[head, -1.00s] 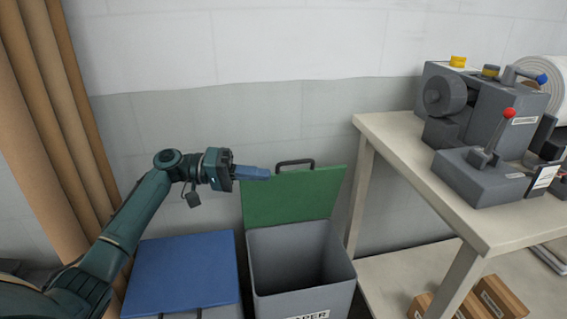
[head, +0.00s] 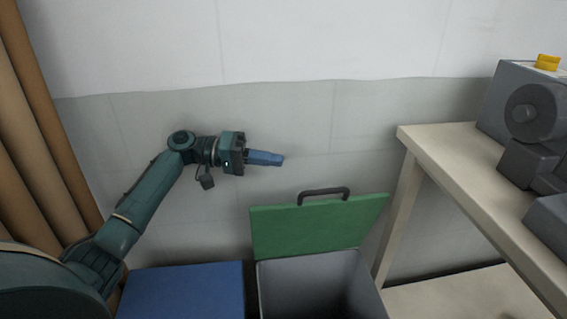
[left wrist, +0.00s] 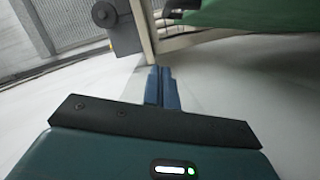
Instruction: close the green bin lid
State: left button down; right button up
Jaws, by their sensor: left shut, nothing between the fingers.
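The green bin lid (head: 318,227) stands open, tilted up at the back of the grey bin (head: 310,285), with a dark handle (head: 324,194) along its top edge. The bin's front is cut off below the picture. My left gripper (head: 281,160) is shut and empty, above the lid and left of its handle, apart from both. In the left wrist view the shut fingers (left wrist: 161,87) show, with part of the green lid (left wrist: 255,14) at the top right. My right gripper is not in view.
A closed blue lid (head: 185,291) lies left of the grey bin. A pale table (head: 470,175) with a grey machine (head: 525,110) stands to the right. Brown rolls (head: 35,140) stand at the far left. The wall behind is bare.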

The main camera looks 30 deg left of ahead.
pick_arm(q)
jog(key=shift+d+f+p, duration=0.1)
jog(key=shift+d+f, duration=0.35)
jog(key=shift+d, duration=1.2)
jog(key=shift+d+f+p, duration=0.1)
jog(key=shift+d+f, duration=0.35)
jog(key=shift+d, duration=1.2)
jog(key=shift+d+f+p, duration=0.1)
jog(key=shift+d+f, duration=0.35)
jog(key=shift+d, duration=1.2)
